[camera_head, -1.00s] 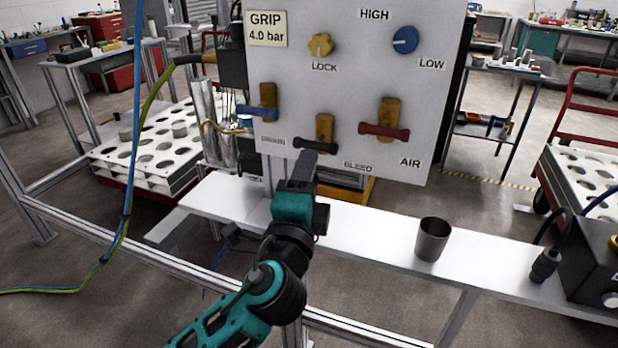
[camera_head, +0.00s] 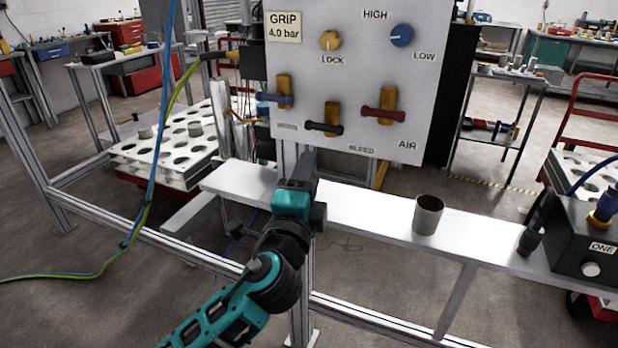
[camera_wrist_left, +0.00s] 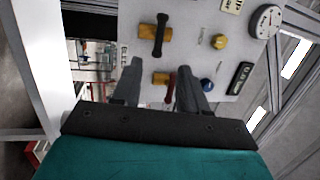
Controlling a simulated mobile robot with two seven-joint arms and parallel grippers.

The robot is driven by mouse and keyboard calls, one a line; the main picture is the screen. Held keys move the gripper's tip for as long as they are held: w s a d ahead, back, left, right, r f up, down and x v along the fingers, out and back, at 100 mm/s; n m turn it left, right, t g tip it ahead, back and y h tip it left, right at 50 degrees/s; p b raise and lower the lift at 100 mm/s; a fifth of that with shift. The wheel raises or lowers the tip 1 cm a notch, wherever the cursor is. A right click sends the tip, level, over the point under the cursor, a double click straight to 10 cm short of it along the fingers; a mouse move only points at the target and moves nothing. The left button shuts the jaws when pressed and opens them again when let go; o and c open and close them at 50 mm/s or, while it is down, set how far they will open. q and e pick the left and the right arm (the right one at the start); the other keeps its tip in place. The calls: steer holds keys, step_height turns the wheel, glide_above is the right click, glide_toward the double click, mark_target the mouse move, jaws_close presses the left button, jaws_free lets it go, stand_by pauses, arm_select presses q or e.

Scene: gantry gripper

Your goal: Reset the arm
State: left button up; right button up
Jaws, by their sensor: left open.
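My left gripper (camera_head: 306,165) is just below the lower edge of the white valve panel (camera_head: 350,62) in the head view. In the left wrist view its two fingers (camera_wrist_left: 160,85) stand apart with nothing between them, and the panel shows beyond. The panel carries a blue lever (camera_head: 273,98), a black lever (camera_head: 323,128) and a red lever (camera_head: 383,113), all lying crosswise. A yellow LOCK knob (camera_head: 330,40) and a blue HIGH/LOW knob (camera_head: 401,36) sit above. The gripper appears clear of the levers. My right gripper is out of view.
A metal cup (camera_head: 428,215) stands on the white shelf (camera_head: 365,207) under the panel. A black box (camera_head: 590,235) sits at the shelf's right end. A perforated white rack (camera_head: 170,150) is at left. A hose (camera_head: 160,120) hangs at left.

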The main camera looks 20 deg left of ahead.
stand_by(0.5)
arm_select(q)
steer(key=s+f+n+g+h, duration=0.1)
steer(key=s+f+n+g, duration=0.2)
steer(key=f, duration=0.6)
steer(key=s+f+n+g+h, duration=0.2)
steer(key=s+f, duration=0.1)
steer(key=f, duration=0.5)
steer(key=s+f+n+g+h, duration=0.1)
steer(key=s+f+n+g, duration=0.3)
steer(key=s+f+n, duration=0.5)
steer(key=s+f, duration=0.5)
steer(key=s, duration=0.1)
steer(key=shift+a, duration=0.3)
